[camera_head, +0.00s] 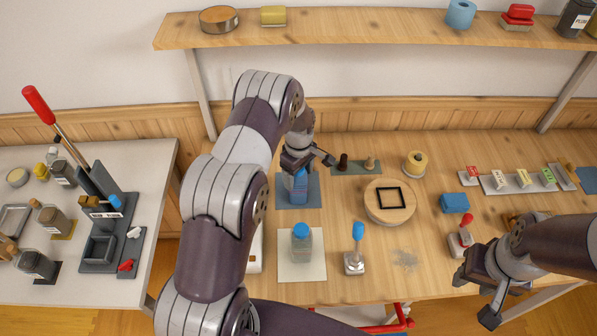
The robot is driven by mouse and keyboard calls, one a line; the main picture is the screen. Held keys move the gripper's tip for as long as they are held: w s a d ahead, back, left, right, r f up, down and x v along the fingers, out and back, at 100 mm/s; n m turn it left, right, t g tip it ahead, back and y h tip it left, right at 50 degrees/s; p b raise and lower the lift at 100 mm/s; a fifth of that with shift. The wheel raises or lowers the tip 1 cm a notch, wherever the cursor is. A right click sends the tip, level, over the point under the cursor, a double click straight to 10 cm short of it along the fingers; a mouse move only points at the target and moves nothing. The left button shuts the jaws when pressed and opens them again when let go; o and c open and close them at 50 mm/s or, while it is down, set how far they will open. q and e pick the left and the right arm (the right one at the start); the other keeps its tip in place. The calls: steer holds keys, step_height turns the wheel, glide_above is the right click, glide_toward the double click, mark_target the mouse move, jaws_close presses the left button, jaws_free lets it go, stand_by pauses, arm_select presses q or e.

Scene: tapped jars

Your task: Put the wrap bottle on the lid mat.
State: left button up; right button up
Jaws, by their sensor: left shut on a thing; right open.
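My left gripper (297,167) is shut on a blue bottle (298,188), which looks upright over a blue-grey mat (314,193); I cannot tell if it touches the mat. A dark green mat (345,172) to the right holds a dark and a tan small knobbed piece. No label shows which bottle is the wrap bottle or which mat is the lid mat. My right gripper (476,297) is open and empty at the front right.
A round wooden board with a black square frame (389,203) is right of the bottles. A blue-handled stamp (355,248), a red-knobbed piece (461,237) and a blue block (455,203) stand nearby. A shelf (350,27) spans the back. A lever press (100,212) stands on the left table.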

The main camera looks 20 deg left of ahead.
arm_select(q)
steer(key=shift+f, duration=0.1)
steer(key=o, duration=1.7)
steer(key=shift+r, duration=0.3)
step_height(320, 180, up, 11)
steer(key=b, duration=0.3)
steer(key=shift+d+f, duration=0.15)
steer(key=shift+f, duration=0.05)
steer(key=s+d+r+m, duration=0.1)
steer(key=s+d+m, duration=0.1)
steer(key=s+m, duration=0.2)
steer(key=s+d+r+m+t, duration=0.1)
steer(key=s+m, duration=0.4)
steer(key=s, duration=0.6)
steer(key=s+d+r+m, duration=0.2)
steer(key=s+d+m, duration=0.1)
steer(key=s+m, duration=0.2)
steer(key=shift+s+d+r+t, duration=0.15)
steer(key=shift+s+r, duration=0.05)
steer(key=shift+s, duration=0.45)
steer(key=shift+s+d+r+t, duration=0.15)
steer(key=shift+s, duration=0.5)
